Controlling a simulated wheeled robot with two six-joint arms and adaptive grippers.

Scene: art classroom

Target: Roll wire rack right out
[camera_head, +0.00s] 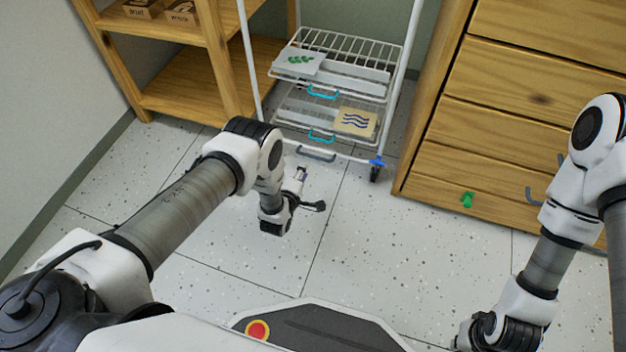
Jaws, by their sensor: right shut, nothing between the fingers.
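The wire rack (395,90) is a white-framed trolley with wire trays, standing between the wooden shelf and the drawer cabinet. Its trays have blue handles, and a grey handle (316,155) sits low at the front. A blue-topped caster (376,165) shows at its front right foot; the front left foot is hidden behind my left arm. My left gripper (309,191) is low over the floor in front of the rack, apart from it; its finger spacing is unclear. My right gripper (461,340) is shut and empty at the bottom edge, partly out of view, far from the rack.
The wooden shelf (185,92) stands left of the rack. The drawer cabinet (480,145) stands close on its right, with a green piece (467,199) and grey handles on its front. A card with wavy lines (356,122) lies on a tray. The speckled floor ahead is clear.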

